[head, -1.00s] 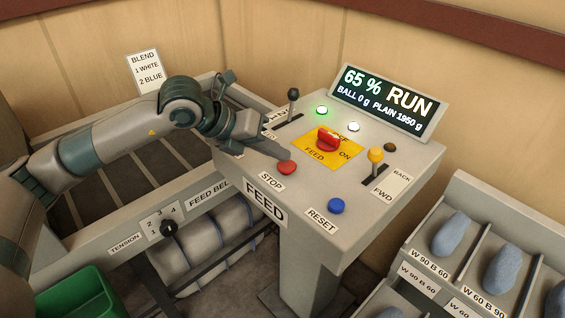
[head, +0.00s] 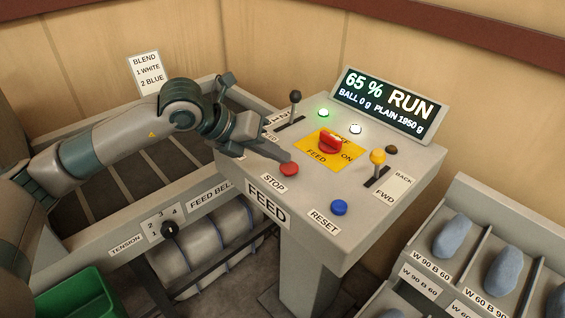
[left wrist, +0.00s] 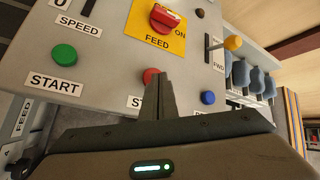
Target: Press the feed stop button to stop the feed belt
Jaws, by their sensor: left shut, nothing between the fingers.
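The red stop button (head: 288,169) sits on the grey feed console (head: 330,240), above the STOP label. It also shows in the left wrist view (left wrist: 151,75), partly hidden behind my fingers. My left gripper (head: 288,157) is shut and empty, its fingertips right at the far edge of the red button. I cannot tell whether they touch it. In the left wrist view the closed fingers (left wrist: 160,95) point at the button. The display (head: 390,103) reads 65 % RUN, BALL 0 g, PLAIN 1950 g. My right gripper is not in view.
A red rotary switch (head: 329,144) on a yellow plate, a yellow lever (head: 377,157), a black lever (head: 295,97) and a blue reset button (head: 339,207) stand nearby. A green start button (left wrist: 64,54) shows in the left wrist view. Bins with blue-grey pieces are at the right.

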